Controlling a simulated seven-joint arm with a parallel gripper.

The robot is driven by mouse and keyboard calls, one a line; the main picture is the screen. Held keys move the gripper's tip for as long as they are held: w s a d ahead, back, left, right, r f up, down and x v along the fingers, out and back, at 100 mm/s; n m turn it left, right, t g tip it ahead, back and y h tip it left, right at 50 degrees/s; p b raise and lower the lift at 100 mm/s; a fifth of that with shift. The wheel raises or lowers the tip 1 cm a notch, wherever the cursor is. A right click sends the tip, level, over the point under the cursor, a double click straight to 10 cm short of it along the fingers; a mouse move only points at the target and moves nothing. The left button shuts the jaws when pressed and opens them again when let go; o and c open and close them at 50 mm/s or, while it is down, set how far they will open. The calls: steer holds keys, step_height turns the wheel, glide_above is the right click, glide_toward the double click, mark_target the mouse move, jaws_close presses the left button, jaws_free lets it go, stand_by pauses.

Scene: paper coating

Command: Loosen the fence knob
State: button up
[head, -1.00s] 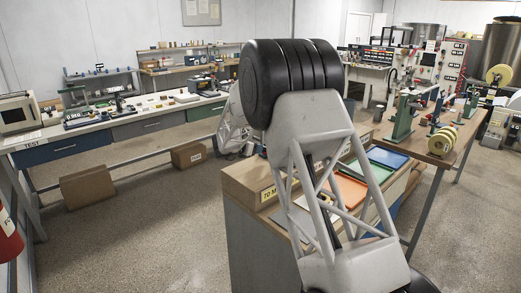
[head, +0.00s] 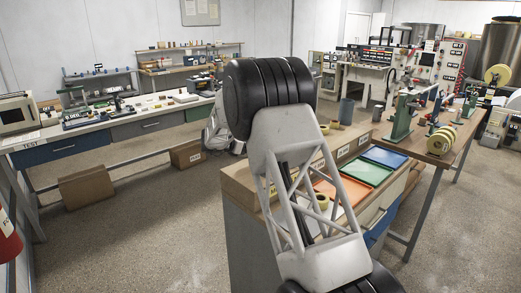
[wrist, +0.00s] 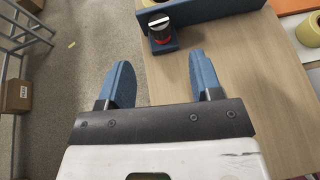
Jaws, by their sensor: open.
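The fence knob (wrist: 160,27) shows at the top of the wrist view. It has a black and red body with a white bar across its top. It sits on a small blue foot joined to the blue fence (wrist: 215,12), on the wooden bench top (wrist: 240,85). My gripper (wrist: 160,73) is open and empty, its two blue fingers apart. The knob lies beyond the fingertips, roughly in line with the gap between them, and does not touch them. In the head view my arm hides the knob and the gripper.
A roll of tape (wrist: 309,30) lies at the right of the wrist view, by an orange sheet (wrist: 289,5). In the head view, green (head: 365,171) and blue (head: 385,157) trays lie on the bench. A cardboard box (head: 87,187) stands on the floor at left.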

steer(key=shift+x, duration=3.85)
steer(key=c, duration=0.9)
steer(key=shift+s+n+t+y, duration=0.1)
steer(key=shift+n+t+y, duration=0.3)
steer(key=shift+n, duration=0.1)
steer(key=shift+s+d+n+t+y, duration=0.1)
steer(key=shift+d+n+t+y, duration=0.15)
steer(key=shift+n+t+y, duration=0.55)
steer(key=shift+s+d+n+t+y, duration=0.15)
steer(key=shift+n+t+y, duration=0.65)
steer(key=shift+n+y, duration=0.9)
steer(key=o, duration=0.9)
